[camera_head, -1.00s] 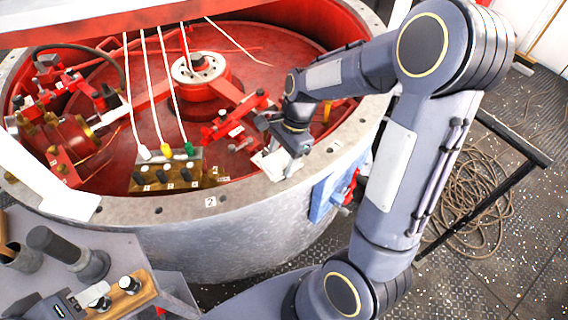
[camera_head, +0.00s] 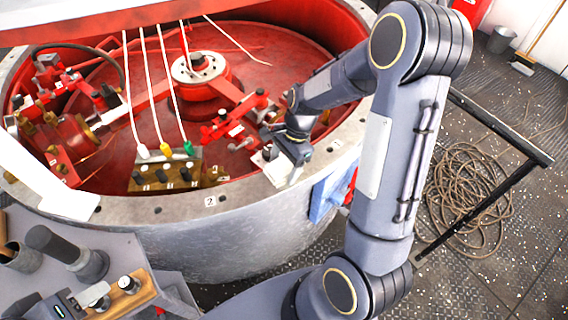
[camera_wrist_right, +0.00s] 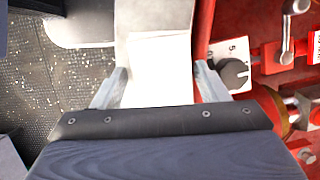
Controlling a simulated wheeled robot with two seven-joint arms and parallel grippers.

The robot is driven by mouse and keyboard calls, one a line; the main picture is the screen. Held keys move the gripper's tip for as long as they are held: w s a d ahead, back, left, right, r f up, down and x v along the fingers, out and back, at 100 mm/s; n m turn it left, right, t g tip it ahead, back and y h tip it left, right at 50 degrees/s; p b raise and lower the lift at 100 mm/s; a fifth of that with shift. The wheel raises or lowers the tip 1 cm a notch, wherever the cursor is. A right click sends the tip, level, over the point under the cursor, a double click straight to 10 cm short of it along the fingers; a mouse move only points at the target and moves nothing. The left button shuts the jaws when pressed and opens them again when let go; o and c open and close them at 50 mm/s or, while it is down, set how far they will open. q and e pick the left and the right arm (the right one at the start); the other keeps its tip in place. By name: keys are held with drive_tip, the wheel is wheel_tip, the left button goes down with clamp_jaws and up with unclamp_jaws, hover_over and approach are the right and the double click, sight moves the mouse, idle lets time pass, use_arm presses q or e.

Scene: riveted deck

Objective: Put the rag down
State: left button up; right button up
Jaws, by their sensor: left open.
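A white rag (camera_head: 277,171) shows at the tip of my right gripper (camera_head: 280,158), over the rim of the big round tub (camera_head: 240,203). In the right wrist view the rag (camera_wrist_right: 160,70) is a pale, flat-looking piece between the two fingers of my right gripper (camera_wrist_right: 160,88), which seem to meet its sides. The gripper points down at the rim. Whether the rag touches the rim is hard to tell. My left gripper cannot be made out in these views.
The tub's red inside holds pipes, valves and a switch block (camera_head: 165,175) with white, yellow and green plugs. A blue plate (camera_head: 328,197) sits on the tub's outer wall. A coiled rope (camera_head: 470,205) and a black rail (camera_head: 490,192) are at right. A grey bench (camera_head: 110,250) stands at lower left.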

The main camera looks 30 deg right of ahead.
drive_tip(key=shift+o, duration=0.9)
drive_tip(key=shift+r, duration=0.3)
drive_tip(key=v, duration=1.1)
drive_tip(key=s+a+r+n+t, duration=0.2)
drive_tip(key=s+a+n+t, duration=0.1)
drive_tip(key=s+n, duration=0.4)
drive_tip(key=s+a+r+n+t, duration=0.2)
drive_tip(key=s+a+r+n, duration=0.1)
drive_tip(key=s+n, duration=0.5)
drive_tip(key=shift+s+a+r+n+t, duration=0.3)
drive_tip(key=shift+s+a+t, duration=0.1)
drive_tip(key=shift+s+a, duration=0.6)
drive_tip(key=shift+o, duration=0.4)
drive_tip(key=shift+s+d, duration=0.1)
drive_tip(key=shift+d, duration=0.05)
